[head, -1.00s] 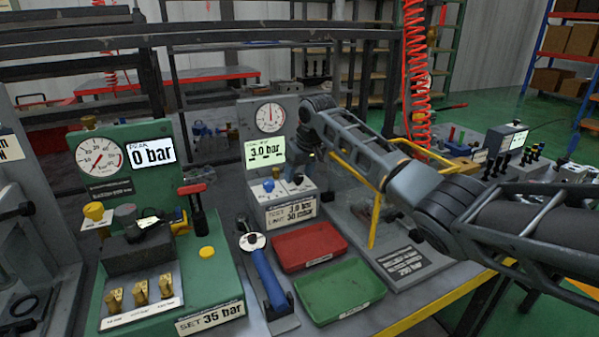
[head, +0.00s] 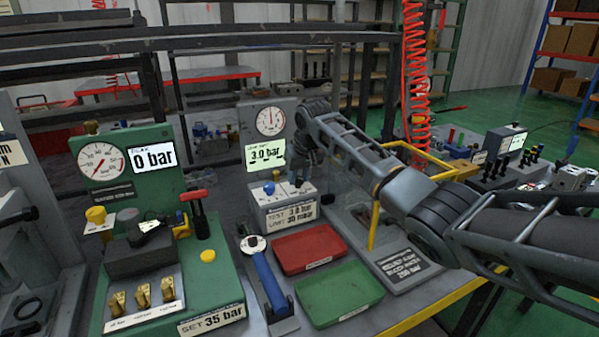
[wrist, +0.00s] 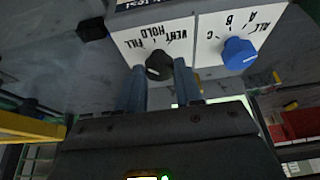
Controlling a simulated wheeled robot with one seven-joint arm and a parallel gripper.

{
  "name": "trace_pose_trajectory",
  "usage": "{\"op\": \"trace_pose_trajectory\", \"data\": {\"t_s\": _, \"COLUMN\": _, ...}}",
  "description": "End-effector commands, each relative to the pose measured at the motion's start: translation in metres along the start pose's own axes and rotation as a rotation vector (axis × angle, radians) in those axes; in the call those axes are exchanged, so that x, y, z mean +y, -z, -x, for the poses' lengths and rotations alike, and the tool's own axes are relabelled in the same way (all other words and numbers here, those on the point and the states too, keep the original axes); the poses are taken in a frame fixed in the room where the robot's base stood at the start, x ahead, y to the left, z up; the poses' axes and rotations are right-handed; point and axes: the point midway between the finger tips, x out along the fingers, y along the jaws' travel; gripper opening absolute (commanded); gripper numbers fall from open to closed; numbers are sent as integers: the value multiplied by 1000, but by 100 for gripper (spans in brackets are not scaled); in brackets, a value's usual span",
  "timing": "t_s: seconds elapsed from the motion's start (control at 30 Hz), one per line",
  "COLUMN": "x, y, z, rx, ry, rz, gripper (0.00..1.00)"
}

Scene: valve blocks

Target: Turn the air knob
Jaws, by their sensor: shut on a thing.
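The black air knob (wrist: 159,65) sits on a white panel marked FILL, HOLD and VENT, upside down in the wrist view. My gripper (wrist: 161,72) has its two grey-blue fingers on either side of this knob, shut on it. I cannot clearly tell where the knob points. In the head view my gripper (head: 298,178) is over the right part of the grey test unit (head: 278,198), and my wrist partly hides it. A blue knob (wrist: 238,54), marked A, B, C and ALL, is beside it, clear of the fingers. The unit's display (head: 265,152) reads 3.0 bar.
A round gauge (head: 270,121) stands above the display. A red tray (head: 310,249) and a green tray (head: 340,293) lie in front. A blue-handled tool (head: 266,280) lies left of them. A green bench unit (head: 215,285) is at left. A yellow frame (head: 375,222) stands close right.

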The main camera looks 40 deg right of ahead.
Motion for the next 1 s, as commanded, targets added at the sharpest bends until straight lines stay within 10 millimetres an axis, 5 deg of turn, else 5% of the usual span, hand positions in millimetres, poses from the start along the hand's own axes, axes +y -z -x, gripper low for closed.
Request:
{"op": "trace_pose_trajectory", "data": {"t_s": 0.6, "x": -6, "y": 1, "z": 0, "rx": -2, "ry": -185, "rz": -451, "gripper": 5}}
{"op": "trace_pose_trajectory", "data": {"t_s": 1.0, "x": -6, "y": 1, "z": -1, "rx": -2, "ry": -250, "rz": -603, "gripper": 5}}
